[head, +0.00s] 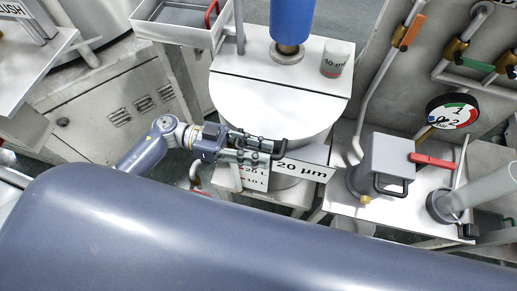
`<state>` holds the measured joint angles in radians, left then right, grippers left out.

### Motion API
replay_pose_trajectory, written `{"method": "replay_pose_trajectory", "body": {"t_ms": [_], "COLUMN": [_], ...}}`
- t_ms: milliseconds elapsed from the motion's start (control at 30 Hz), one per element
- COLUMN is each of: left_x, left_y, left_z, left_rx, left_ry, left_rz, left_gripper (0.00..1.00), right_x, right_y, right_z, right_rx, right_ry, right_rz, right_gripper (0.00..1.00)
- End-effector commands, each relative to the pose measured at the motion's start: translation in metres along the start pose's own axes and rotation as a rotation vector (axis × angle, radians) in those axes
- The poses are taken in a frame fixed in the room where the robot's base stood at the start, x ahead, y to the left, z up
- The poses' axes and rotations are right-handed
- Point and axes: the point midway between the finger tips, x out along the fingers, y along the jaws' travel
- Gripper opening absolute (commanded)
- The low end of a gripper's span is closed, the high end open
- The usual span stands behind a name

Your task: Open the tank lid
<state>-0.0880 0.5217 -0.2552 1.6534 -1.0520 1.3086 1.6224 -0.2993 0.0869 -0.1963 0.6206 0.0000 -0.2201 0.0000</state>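The tank has a round white lid (265,105) with a flat white rear part. A dark handle (284,148) shows at the lid's front edge, above the "20 µm" label (302,170). My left gripper (270,150) reaches in from the left, its fingers pointing right. The two fingers look apart, with their tips at the handle. I cannot tell whether they touch it, and they partly cover it. The lid looks down. My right gripper is not in view.
A blue cylinder (291,25) and a "90 µm" cup (334,60) stand on the rear part. A grey box with a red lever (432,160) and a pressure gauge (452,113) are right. A tray (180,17) sits at upper left. My own large blue-grey part fills the bottom.

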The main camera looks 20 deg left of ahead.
Motion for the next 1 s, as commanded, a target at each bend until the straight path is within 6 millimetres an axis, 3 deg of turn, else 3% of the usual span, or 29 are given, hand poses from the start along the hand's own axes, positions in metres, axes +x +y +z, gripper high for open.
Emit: {"method": "replay_pose_trajectory", "body": {"t_ms": [167,233,267,667,1000], "left_x": [0.0,0.0,0.0,-0.001,-0.002], "left_y": [0.0,0.0,0.0,0.001,0.005], "left_z": [0.0,0.0,0.0,-0.006,-0.04], "left_rx": [0.0,0.0,0.0,-0.014,-0.137], "left_ry": [0.0,0.0,0.0,0.0,-0.002], "left_rz": [0.0,0.0,0.0,0.0,-0.002], "left_gripper": [0.19,0.03,0.0,0.0,0.0], "right_x": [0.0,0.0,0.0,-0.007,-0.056], "right_y": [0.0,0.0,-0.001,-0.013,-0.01], "right_z": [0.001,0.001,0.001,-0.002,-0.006], "right_rx": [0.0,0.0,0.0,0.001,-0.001], "right_ry": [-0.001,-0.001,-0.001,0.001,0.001], "right_rz": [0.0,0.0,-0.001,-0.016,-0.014], "right_gripper": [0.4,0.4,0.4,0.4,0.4]}}
